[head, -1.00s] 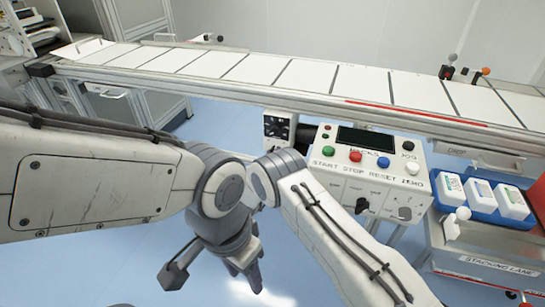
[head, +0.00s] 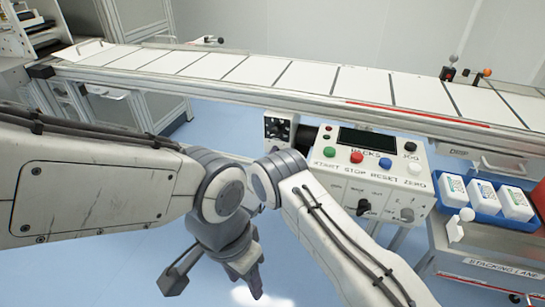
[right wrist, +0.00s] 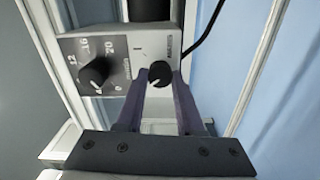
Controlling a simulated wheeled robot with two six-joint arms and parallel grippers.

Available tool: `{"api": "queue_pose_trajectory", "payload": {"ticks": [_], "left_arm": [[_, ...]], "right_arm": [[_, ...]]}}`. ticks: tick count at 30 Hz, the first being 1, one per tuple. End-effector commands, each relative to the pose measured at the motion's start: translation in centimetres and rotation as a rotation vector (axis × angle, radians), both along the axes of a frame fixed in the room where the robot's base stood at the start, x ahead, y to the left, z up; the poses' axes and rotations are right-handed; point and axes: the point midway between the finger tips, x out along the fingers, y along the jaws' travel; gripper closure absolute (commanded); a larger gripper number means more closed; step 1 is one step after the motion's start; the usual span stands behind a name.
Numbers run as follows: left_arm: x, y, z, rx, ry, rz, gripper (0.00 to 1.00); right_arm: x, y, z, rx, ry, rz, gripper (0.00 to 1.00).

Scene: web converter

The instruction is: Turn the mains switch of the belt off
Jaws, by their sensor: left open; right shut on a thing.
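A small grey control box (right wrist: 125,60) hangs under the belt; it also shows in the head view (head: 279,128). In the right wrist view it carries a small black rotary switch (right wrist: 160,73) with a mark "I" above its left, and a larger black dial (right wrist: 93,72) with numbers. My right gripper (right wrist: 160,82) has its two dark fingers on either side of the small switch, shut on it. Its fingers are hidden in the head view. My left gripper (head: 215,277) is open and empty, low over the floor.
The belt (head: 255,70) runs across the back. A console (head: 365,165) with coloured buttons stands right of the box. A black cable (right wrist: 208,35) runs right of the box.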

Motion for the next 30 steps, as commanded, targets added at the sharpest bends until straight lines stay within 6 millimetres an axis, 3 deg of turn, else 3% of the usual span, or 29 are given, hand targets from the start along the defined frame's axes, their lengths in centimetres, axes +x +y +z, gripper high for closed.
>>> {"api": "queue_pose_trajectory", "payload": {"ticks": [9,24,25,27,30], "left_arm": [[0.00,0.00,-0.05,0.000,0.000,0.000,0.50],[0.00,0.00,-0.05,0.000,0.000,0.000,0.50],[0.00,0.00,-0.05,0.000,0.000,0.000,0.50],[0.00,0.00,-0.05,0.000,0.000,0.000,0.50],[0.00,0.00,-0.05,0.000,0.000,0.000,0.50]], "right_arm": [[-0.08,-0.06,-0.21,-0.102,0.038,-0.001,1.00],[-0.08,-0.05,-0.21,-0.121,0.042,-0.001,1.00],[-0.08,-0.05,-0.21,-0.121,0.042,-0.001,0.60],[-0.08,-0.05,-0.20,-0.120,0.042,-0.001,0.34],[-0.05,-0.03,-0.16,-0.119,0.041,-0.001,0.34]]}}
